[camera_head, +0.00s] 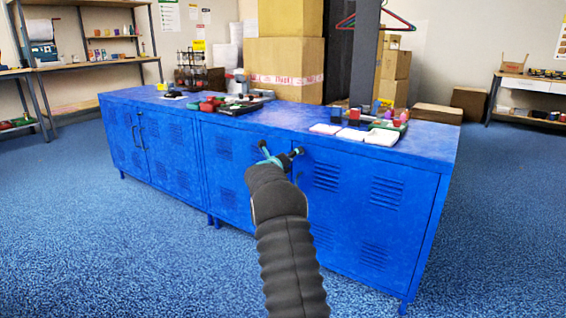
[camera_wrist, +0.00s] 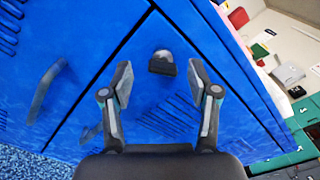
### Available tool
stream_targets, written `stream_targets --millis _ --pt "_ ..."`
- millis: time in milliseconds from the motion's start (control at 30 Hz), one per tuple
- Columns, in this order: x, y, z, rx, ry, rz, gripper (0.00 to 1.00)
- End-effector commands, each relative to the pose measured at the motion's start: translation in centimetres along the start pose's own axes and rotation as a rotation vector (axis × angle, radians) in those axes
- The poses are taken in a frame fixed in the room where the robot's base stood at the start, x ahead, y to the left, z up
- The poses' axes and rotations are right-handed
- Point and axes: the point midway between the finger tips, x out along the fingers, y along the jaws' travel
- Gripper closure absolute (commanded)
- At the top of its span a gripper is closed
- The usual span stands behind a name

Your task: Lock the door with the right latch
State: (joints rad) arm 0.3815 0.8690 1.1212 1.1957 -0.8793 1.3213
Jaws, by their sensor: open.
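The blue metal cabinet (camera_head: 340,185) has louvred doors and stands across the middle of the head view. A small latch (camera_wrist: 162,62) with a grey rounded part and a black block sits on a blue door panel, close to the door seams, in the wrist view. My gripper (camera_head: 281,150) reaches to the upper front of the cabinet. In the wrist view my gripper (camera_wrist: 160,82) is open and empty. Its two fingers lie either side of the latch's line, with the latch just beyond the tips; contact cannot be seen. My gripper and arm hide the latch in the head view.
A door handle (camera_wrist: 46,90) stands out left of the latch in the wrist view. Dark handles (camera_head: 137,135) show on the left doors. White boxes (camera_head: 382,137) and tools (camera_head: 240,104) lie on the cabinet top. Blue carpet (camera_head: 165,255) in front is clear.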

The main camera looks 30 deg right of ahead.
Motion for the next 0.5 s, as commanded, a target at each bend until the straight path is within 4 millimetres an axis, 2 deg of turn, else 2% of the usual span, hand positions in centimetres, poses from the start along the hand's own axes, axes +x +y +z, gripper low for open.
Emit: stream_targets --millis 300,500 --pt "-6.3 0.2 0.2 -0.001 -0.002 0.004 0.4" --pt "-9.1 0.3 0.2 -0.001 -0.001 0.004 0.4"
